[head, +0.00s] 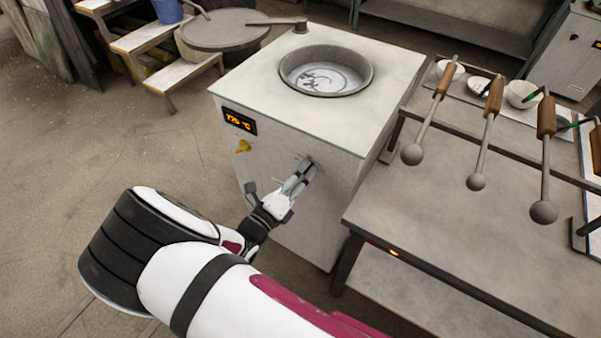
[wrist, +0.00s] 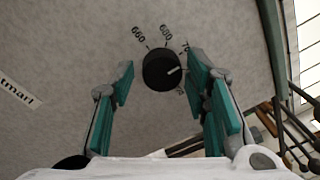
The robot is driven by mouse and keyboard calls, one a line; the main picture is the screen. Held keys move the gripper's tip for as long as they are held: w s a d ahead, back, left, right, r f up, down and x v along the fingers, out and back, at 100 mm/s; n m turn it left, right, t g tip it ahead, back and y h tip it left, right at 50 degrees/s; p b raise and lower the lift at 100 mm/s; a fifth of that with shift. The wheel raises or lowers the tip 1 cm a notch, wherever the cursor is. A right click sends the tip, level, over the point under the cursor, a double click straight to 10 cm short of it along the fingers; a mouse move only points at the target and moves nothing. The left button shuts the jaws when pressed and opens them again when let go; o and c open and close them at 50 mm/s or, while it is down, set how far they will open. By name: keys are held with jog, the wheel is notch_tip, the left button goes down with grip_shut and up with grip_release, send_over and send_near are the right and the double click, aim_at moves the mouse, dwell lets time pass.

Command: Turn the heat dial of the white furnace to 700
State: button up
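The white furnace (head: 230,165) stands in the middle of the head view, with an orange display (head: 239,121) reading seven hundred-odd °C; its last digits are unclear. The black heat dial (wrist: 161,72) is on the furnace's front in the wrist view. Marks 660, 680 and a partly hidden 70… curve around it. Its pale pointer line points right and slightly up, just below the 70… mark. My gripper (head: 304,167) is at the furnace front and hides the dial in the head view. In the wrist view my gripper (wrist: 161,84) is open, its teal fingers either side of the dial, with gaps visible.
A grey metal table (head: 460,230) stands close to the right of the furnace. Several wooden-handled ladles (head: 482,135) and white bowls (head: 523,94) are at its back. Wooden steps (head: 150,38) stand behind left. Floor at left is clear.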

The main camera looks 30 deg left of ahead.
aim_at(309, 137)
jog(key=shift+r, duration=0.15)
notch_tip(309, 137, up, 10)
jog(key=shift+f, duration=0.1)
dwell(0.6)
